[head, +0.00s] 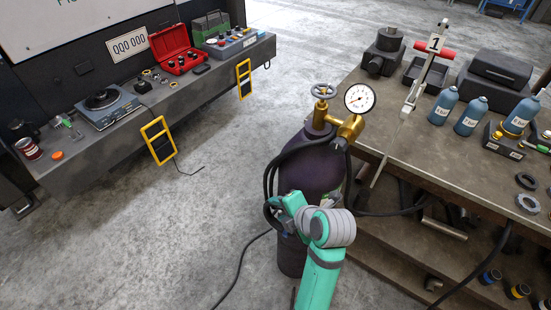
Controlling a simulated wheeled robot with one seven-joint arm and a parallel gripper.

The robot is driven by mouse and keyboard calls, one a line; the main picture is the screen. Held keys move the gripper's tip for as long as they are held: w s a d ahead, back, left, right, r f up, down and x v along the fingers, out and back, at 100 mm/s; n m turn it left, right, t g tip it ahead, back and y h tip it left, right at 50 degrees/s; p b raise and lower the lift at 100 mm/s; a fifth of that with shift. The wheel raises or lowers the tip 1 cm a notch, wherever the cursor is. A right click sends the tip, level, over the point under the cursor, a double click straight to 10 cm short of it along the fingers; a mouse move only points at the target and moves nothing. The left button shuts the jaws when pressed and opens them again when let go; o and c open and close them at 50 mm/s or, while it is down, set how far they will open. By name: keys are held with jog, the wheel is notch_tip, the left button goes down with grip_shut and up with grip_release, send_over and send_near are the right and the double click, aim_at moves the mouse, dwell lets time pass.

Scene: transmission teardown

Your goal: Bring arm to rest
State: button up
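My teal and grey arm (322,262) rises from the bottom edge, right of the middle. It bends at a thick grey joint (335,228), and a short teal link reaches left from there, in front of a dark purple gas cylinder (318,165). I cannot make out the gripper or its fingers, nor whether anything is held. From this view I cannot tell whether the arm touches the cylinder or its black hose (270,190).
The cylinder carries a brass valve and a round gauge (360,98). A workbench (400,140) with blue bottles (472,116) and dark castings stands right. A grey shelf (120,135) with a red case (175,50) is at left. The concrete floor (215,190) between is mostly open.

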jog(key=shift+f, duration=0.1)
jog(key=s+a+f+m+t+h, duration=0.3)
jog(key=s+f+m+t, duration=0.1)
jog(key=s+f+m, duration=1)
jog(key=s+r+m+t, duration=0.1)
jog(key=s+r+m, duration=0.2)
jog(key=s, duration=0.3)
jog(key=s+r+m+t+h, duration=0.1)
jog(key=s+r+m, duration=0.2)
jog(key=s, duration=0.3)
jog(key=s+d+r+m+t, duration=0.1)
jog(key=s+r+m+t, duration=0.1)
jog(key=s+m, duration=0.3)
jog(key=shift+s+r+h, duration=0.4)
jog(key=shift+s+r, duration=0.3)
jog(key=shift+s, duration=0.05)
dwell(1.5)
